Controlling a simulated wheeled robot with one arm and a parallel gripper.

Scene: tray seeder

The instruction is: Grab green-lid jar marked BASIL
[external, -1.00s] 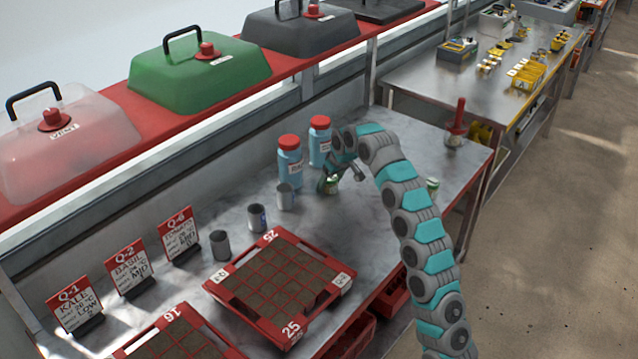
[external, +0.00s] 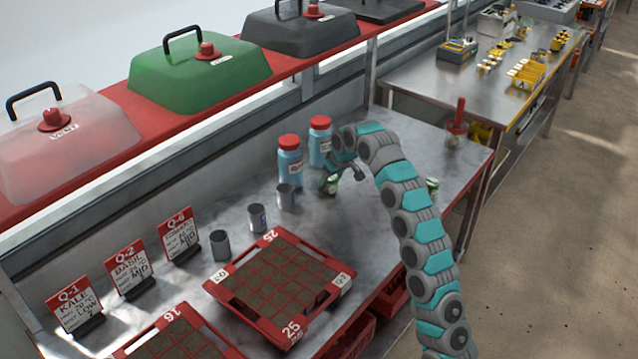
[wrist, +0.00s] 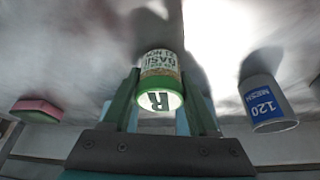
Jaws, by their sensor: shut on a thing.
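In the external view the same jar (external: 331,185) is small and partly covered by my gripper (external: 341,178). My gripper, also in the wrist view (wrist: 160,100), is shut on the jar. I cannot tell for sure whether the jar is clear of the bench. Another green-lid jar (external: 433,184) stands right of my arm, partly hidden; its label is unreadable.
Two blue bottles with red caps (external: 290,165) stand behind my gripper. Metal cups (external: 257,217) stand to the left; one marked 120 (wrist: 265,104) is close in the wrist view. A red seed tray (external: 340,290) lies in front. A red-handled tool (external: 457,128) stands at right.

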